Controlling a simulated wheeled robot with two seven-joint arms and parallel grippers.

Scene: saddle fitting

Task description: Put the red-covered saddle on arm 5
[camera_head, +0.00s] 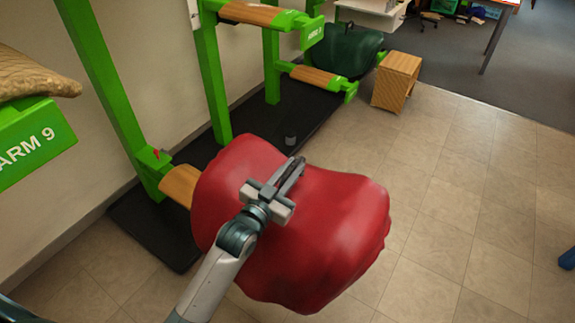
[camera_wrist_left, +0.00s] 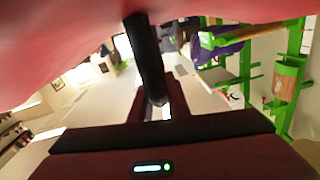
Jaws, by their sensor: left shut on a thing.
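The red-covered saddle (camera_head: 335,225) fills the middle of the head view, and its red cover also spans the top of the left wrist view (camera_wrist_left: 50,40). My left gripper (camera_head: 290,178) lies over the saddle's top and is shut on it. A low green arm with a wooden top (camera_head: 179,184) runs from its post to behind the saddle's left side. The saddle hides its outer end and any label, so I cannot tell its number or whether the saddle touches it. My right gripper is not in view.
Arm 9 (camera_head: 35,140), at the left edge, bears a tan saddle (camera_head: 35,75). Further back are an upper labelled arm (camera_head: 262,15) and a lower one (camera_head: 315,76), near a dark green saddle (camera_head: 345,50). A wooden stool (camera_head: 397,80) stands beyond.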

